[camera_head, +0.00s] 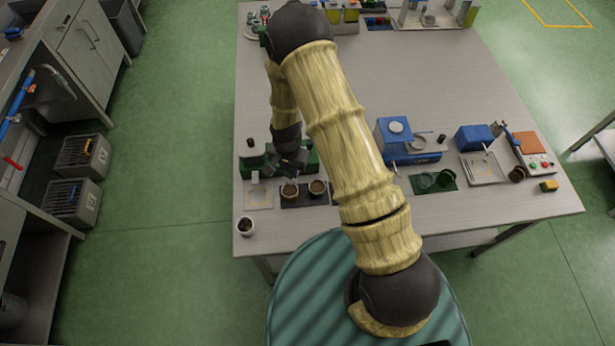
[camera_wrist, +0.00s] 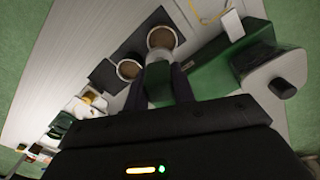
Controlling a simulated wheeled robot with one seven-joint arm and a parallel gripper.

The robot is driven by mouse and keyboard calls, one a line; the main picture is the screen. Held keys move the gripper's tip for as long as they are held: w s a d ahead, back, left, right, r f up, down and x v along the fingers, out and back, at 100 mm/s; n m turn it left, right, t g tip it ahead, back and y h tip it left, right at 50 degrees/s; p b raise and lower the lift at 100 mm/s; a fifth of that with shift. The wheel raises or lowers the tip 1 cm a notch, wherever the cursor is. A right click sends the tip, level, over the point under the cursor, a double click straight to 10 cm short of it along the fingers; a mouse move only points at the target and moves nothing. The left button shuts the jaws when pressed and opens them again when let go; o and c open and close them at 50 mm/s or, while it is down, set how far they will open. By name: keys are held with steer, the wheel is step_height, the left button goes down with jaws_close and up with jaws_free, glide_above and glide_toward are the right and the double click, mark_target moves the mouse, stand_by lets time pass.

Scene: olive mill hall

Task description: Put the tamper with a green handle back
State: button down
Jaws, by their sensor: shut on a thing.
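My gripper (camera_wrist: 165,95) is shut on a green piece (camera_wrist: 158,82), which looks like the green handle of the tamper. It sits between the dark fingers in the wrist view; the tamper's lower part is mostly hidden. In the head view my gripper (camera_head: 292,163) is low over the left part of the table, in front of a green machine (camera_head: 312,160), and the tamper cannot be made out there. Two round cups with brown contents, a left one (camera_head: 290,191) and a right one (camera_head: 317,188), stand on a dark mat (camera_head: 303,203) just in front of my gripper.
The green machine (camera_wrist: 238,60) also shows close beside my gripper in the wrist view. A green mat (camera_head: 445,187), a blue scale-like device (camera_head: 395,135) and a blue box (camera_head: 474,137) stand to the right. The table's middle (camera_head: 430,80) is clear.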

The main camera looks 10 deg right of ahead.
steer(key=w+d+f+n+b, duration=0.1)
steer(key=d+f+n+b, duration=0.2)
steer(key=d, duration=0.9)
steer(key=n+b, duration=0.2)
steer(key=shift+w+d+f+n, duration=0.2)
steer(key=shift+w+d+n, duration=0.2)
steer(key=shift+d, duration=0.1)
